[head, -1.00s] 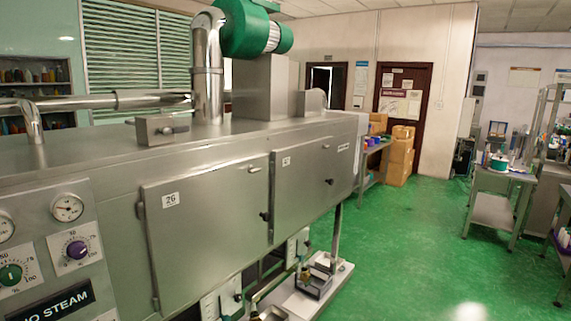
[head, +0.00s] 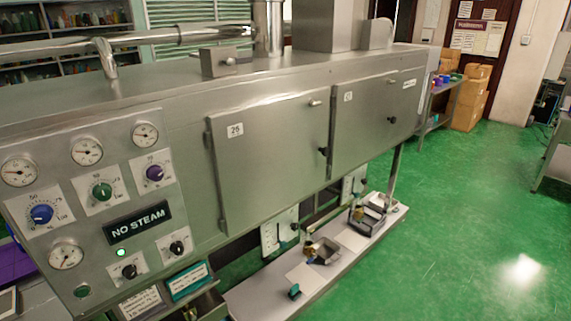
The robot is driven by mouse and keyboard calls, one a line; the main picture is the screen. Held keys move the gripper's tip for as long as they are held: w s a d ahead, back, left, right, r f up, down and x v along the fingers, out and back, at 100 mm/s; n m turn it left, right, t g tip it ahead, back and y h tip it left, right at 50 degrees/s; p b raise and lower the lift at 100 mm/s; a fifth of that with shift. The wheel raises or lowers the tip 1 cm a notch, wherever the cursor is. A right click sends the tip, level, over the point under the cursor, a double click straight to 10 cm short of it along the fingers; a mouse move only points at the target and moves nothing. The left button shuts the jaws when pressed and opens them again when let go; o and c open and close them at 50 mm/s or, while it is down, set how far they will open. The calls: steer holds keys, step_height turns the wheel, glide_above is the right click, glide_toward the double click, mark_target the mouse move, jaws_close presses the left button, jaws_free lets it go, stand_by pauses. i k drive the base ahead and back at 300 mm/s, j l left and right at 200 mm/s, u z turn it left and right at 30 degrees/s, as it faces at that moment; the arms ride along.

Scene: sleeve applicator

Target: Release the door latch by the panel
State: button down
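The steel machine carries a control panel (head: 100,205) at the left of the head view, with gauges, coloured knobs and a black "NO STEAM" plate (head: 138,222). Right of the panel is a shut door (head: 265,165) labelled 26, with a small dark latch knob (head: 323,151) at its right edge and a small light fitting (head: 315,103) near its top right corner. A second shut door (head: 372,125) farther right has its own dark knob (head: 392,120). My gripper is not in view.
A low white shelf (head: 335,255) with small trays and valves runs beneath the machine. Green floor (head: 450,240) lies open to the right. Cardboard boxes (head: 470,100) and a side table (head: 440,105) stand at the back. A table edge (head: 555,155) shows at far right.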

mark_target(312, 102)
steer(key=i+l+u, duration=0.1)
steer(key=i+l, duration=0.45)
steer(key=i, duration=0.35)
steer(key=i+l+u, duration=0.15)
steer(key=i+l, duration=0.5)
steer(key=i, duration=0.25)
steer(key=i+l+u, duration=0.1)
steer(key=i+l, duration=0.6)
steer(key=i, duration=0.15)
